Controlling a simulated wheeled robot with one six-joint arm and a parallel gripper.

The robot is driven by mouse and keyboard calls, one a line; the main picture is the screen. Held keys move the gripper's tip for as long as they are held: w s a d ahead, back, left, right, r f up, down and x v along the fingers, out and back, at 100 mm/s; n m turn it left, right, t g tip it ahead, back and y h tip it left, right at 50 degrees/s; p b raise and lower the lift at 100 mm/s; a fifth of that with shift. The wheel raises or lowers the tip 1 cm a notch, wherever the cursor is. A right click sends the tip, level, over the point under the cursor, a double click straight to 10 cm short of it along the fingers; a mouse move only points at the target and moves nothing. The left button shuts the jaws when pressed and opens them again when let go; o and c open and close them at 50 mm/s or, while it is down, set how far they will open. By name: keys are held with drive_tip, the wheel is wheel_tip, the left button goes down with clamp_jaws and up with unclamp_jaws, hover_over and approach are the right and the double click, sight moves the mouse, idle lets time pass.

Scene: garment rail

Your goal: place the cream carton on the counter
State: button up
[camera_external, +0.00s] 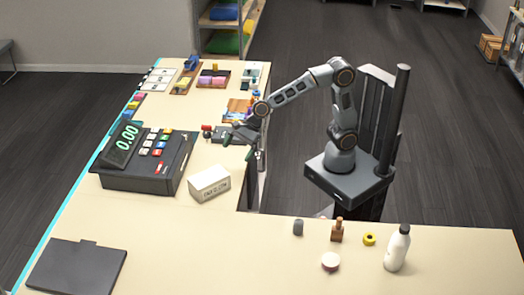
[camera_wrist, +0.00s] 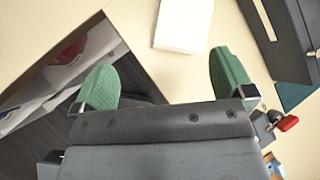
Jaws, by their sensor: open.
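The cream carton (camera_external: 209,183) is a pale box with dark lettering on its front side. It rests on the counter (camera_external: 150,225) near the inner corner, just right of the cash register. In the wrist view the carton (camera_wrist: 184,24) shows at the top, beyond the fingertips and cut off by the picture edge. My gripper (camera_external: 238,147) is open, with green finger pads, above the counter's inner edge behind the carton. In the wrist view nothing is between the pads of my gripper (camera_wrist: 164,80), and the carton is apart from them.
A cash register (camera_external: 150,162) stands left of the carton. A white bottle (camera_external: 397,248), a yellow roll (camera_external: 369,239), a brown bottle (camera_external: 337,232) and small jars stand on the front counter. A dark flat pad (camera_external: 77,267) lies front left. The counter between is clear.

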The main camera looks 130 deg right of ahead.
drive_tip(key=s+a+f+n+g, duration=0.1)
drive_tip(key=s+a+n+g, duration=0.1)
drive_tip(key=s+a+n, duration=0.4)
drive_tip(key=s+a+f+n+g, duration=0.2)
drive_tip(key=s+a+n, duration=0.4)
drive_tip(key=s+n, duration=1)
drive_tip(key=n, duration=0.9)
drive_tip(key=shift+s+f+n+h, duration=0.2)
drive_tip(key=shift+s+n+h, duration=0.05)
drive_tip(key=shift+n+h, duration=0.05)
